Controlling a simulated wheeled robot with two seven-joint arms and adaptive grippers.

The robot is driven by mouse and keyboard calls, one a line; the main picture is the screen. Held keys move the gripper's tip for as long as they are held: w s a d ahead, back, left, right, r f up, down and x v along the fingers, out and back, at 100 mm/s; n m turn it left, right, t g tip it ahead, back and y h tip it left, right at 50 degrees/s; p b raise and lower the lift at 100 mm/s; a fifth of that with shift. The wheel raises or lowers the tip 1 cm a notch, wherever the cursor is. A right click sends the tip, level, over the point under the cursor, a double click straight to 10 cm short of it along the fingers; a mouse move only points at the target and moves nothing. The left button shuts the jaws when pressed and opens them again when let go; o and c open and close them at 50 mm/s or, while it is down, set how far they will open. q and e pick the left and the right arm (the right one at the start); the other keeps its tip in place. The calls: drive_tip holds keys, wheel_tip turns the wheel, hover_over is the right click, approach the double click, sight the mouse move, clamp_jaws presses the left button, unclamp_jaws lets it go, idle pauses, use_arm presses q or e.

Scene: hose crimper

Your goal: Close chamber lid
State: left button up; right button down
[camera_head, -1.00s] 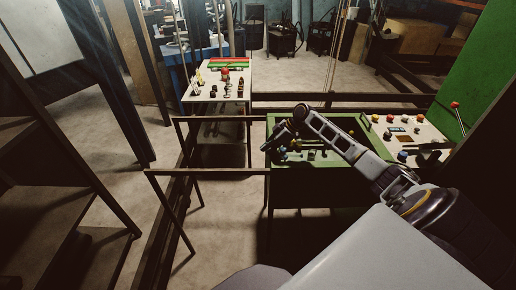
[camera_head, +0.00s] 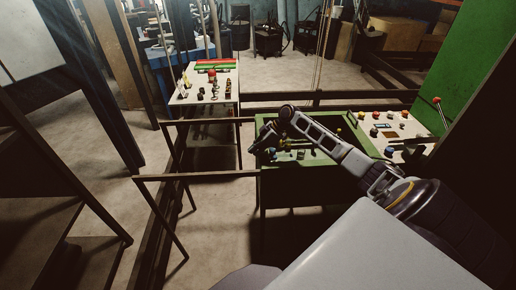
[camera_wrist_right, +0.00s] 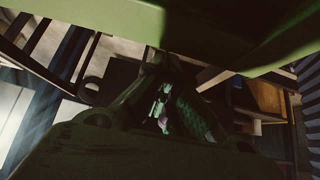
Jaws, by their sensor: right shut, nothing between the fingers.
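My right arm reaches in from the lower right over a green-topped bench. Its gripper (camera_head: 263,138) is at the bench's left end, pointing down, small and dark, shut and empty. In the right wrist view, dark finger shapes show in the middle, with a large dark green surface below and a green edge across the top. I cannot make out clearly which part is the chamber lid, or whether the gripper touches it. My left gripper is not in view.
The green bench (camera_head: 346,135) holds several small parts. A white control panel (camera_head: 405,128) with coloured knobs and a red-tipped lever stands to its right. Another white table (camera_head: 186,98) with small parts stands behind left. Dark rails and frames run left of the bench, with open floor between.

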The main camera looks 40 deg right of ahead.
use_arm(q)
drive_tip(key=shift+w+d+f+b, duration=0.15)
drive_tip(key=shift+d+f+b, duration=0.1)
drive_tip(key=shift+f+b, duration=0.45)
use_arm(e)
wheel_tip(320, 180, up, 8)
drive_tip(key=s+d, duration=0.1)
drive_tip(key=d, duration=0.1)
drive_tip(key=shift+s+d, duration=0.35)
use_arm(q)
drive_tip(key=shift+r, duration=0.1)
